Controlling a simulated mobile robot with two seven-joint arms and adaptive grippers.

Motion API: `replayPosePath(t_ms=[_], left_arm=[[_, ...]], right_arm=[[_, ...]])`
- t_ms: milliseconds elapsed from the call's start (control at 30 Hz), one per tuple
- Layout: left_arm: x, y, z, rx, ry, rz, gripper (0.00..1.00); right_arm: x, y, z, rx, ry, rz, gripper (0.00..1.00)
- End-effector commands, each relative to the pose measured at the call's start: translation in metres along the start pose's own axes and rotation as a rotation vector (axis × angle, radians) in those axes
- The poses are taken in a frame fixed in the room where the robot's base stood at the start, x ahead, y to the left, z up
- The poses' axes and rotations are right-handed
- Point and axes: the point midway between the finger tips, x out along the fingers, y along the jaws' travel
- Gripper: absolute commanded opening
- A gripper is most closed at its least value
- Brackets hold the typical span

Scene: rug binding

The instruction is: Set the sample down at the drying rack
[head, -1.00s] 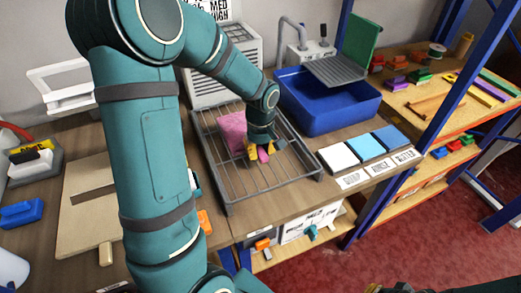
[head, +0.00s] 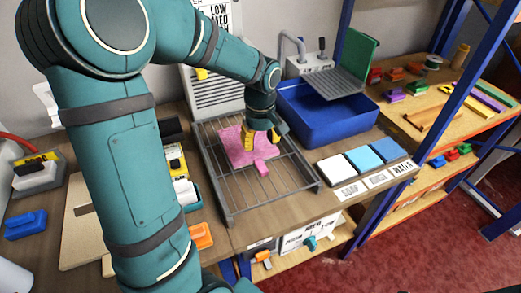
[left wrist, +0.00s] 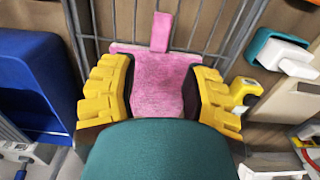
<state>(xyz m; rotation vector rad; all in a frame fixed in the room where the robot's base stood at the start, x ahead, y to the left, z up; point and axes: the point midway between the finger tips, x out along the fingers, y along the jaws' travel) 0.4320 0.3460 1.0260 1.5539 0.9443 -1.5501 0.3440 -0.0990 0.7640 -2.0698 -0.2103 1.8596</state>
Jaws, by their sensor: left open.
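The pink sample (head: 236,153), a flat square piece with a small tab, lies on the wire drying rack (head: 229,215). Its tab points to the rack's front right. My left gripper (head: 262,138) is just above the sample's right back part, with yellow fingers. In the left wrist view the sample (left wrist: 160,75) lies between the spread fingers of my left gripper (left wrist: 158,92), with its tab beyond them. The fingers look clear of its edges. My left gripper's body hides part of the sample. My right gripper is out of view.
A blue basin (head: 325,112) stands right of the rack. White and blue blocks (head: 358,159) with labels lie in front of it. A grey heater-like box (head: 215,95) stands behind the rack. A yellow-and-black item (head: 176,162) and a wooden board (head: 82,235) are to the left.

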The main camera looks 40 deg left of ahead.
Motion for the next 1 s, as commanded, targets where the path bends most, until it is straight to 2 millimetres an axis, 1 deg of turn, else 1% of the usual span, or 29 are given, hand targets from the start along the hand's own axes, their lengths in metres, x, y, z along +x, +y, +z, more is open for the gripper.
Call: replayPosePath(t_ms=[33,100,267,1000], left_arm=[[-0.010,0.001,0.000,0.000,0.002,0.003,0.47],[-0.018,0.001,0.000,0.001,0.002,0.003,0.47],[-0.028,0.000,0.000,0.000,0.000,0.001,0.47],[-0.028,0.000,0.000,0.000,0.000,0.000,0.47]], right_arm=[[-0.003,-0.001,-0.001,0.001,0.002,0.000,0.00],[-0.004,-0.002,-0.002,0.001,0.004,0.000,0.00],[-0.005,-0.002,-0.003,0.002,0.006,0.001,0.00],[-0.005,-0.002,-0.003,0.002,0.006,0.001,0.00]])
